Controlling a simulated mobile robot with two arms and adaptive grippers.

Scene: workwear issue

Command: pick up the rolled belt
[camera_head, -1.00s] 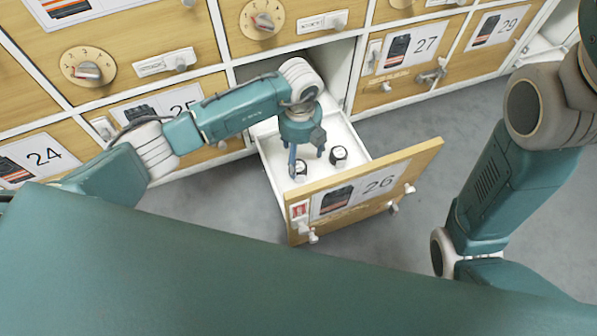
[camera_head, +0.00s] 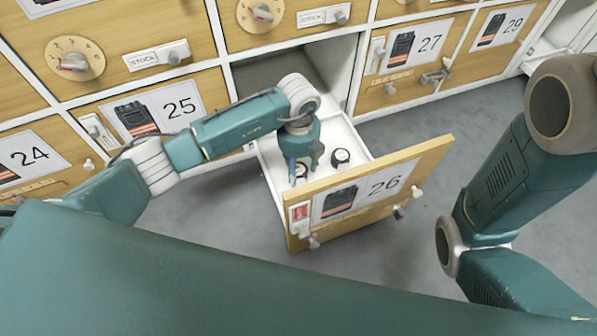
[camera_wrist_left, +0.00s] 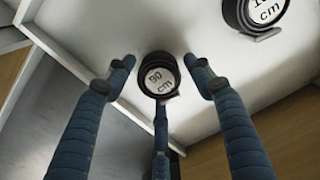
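Two black rolled belts with white round labels lie in the open drawer 26. The nearer rolled belt (camera_head: 302,171) is partly hidden by my left gripper; in the left wrist view its label reads "90 cm" (camera_wrist_left: 158,76). The other rolled belt (camera_head: 340,156) lies to its right; its label is cut off in the wrist view (camera_wrist_left: 257,14). My left gripper (camera_head: 302,179) points down into the drawer over the nearer belt. Its three fingers (camera_wrist_left: 158,92) are spread around the 90 cm belt, with gaps at left and right. My right gripper is out of view.
The white-walled drawer has a wooden front (camera_head: 365,200) labelled 26, pulled out over the grey floor (camera_head: 405,155). Closed drawers 24, 25 (camera_head: 165,108), 27 (camera_head: 410,62) and 29 surround it, with protruding handles and dials. My right arm stands at the right, clear of the drawer.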

